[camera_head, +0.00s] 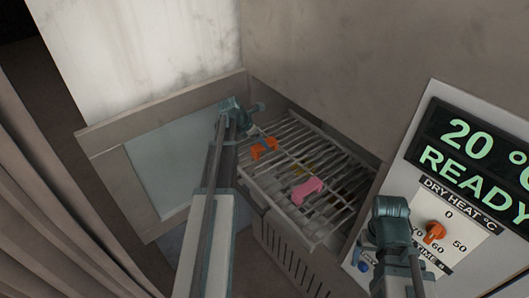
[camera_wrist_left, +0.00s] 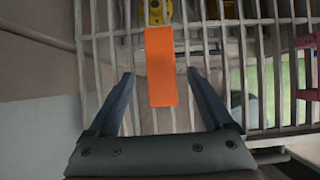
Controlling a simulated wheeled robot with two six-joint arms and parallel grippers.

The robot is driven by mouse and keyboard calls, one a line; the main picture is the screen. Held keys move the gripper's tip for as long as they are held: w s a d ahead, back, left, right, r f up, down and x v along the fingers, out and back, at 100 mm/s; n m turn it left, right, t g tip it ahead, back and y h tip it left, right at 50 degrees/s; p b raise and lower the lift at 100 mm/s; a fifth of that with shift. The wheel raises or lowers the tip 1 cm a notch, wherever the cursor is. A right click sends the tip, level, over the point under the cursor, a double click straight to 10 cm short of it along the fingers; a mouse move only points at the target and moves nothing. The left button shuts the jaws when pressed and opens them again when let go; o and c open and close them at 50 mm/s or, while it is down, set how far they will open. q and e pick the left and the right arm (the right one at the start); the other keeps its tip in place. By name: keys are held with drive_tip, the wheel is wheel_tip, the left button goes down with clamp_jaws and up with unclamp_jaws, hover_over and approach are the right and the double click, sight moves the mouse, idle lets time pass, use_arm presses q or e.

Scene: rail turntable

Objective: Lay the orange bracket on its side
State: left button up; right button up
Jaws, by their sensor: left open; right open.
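The orange bracket (camera_head: 264,148) is on the wire rack of a pulled-out drawer, near its left end. In the left wrist view the bracket (camera_wrist_left: 161,67) shows as an upright orange block. My left gripper (camera_wrist_left: 160,75) is open, with one finger on each side of the bracket and a visible gap to both. In the head view the left hand is small and partly hidden by its arm. My right gripper (camera_head: 363,266) is low at the right, by the control panel, mostly hidden; its fingers are open and away from the bracket.
A pink piece (camera_head: 307,190) lies on the rack (camera_head: 318,228), right of the bracket. A yellow piece (camera_wrist_left: 155,12) shows beyond the bracket. A control panel (camera_head: 466,205) reading "20 °C READY" stands right. An open door panel (camera_head: 160,170) stands left. Some bare rack surrounds the bracket.

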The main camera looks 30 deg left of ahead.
use_arm(q)
drive_tip(key=shift+b+x, duration=2.1)
drive_tip(key=shift+x, duration=0.15)
drive_tip(key=shift+w+d+f, duration=0.1)
drive_tip(key=shift+f, duration=0.25)
drive_tip(key=shift+r, duration=0.1)
clamp_jaws()
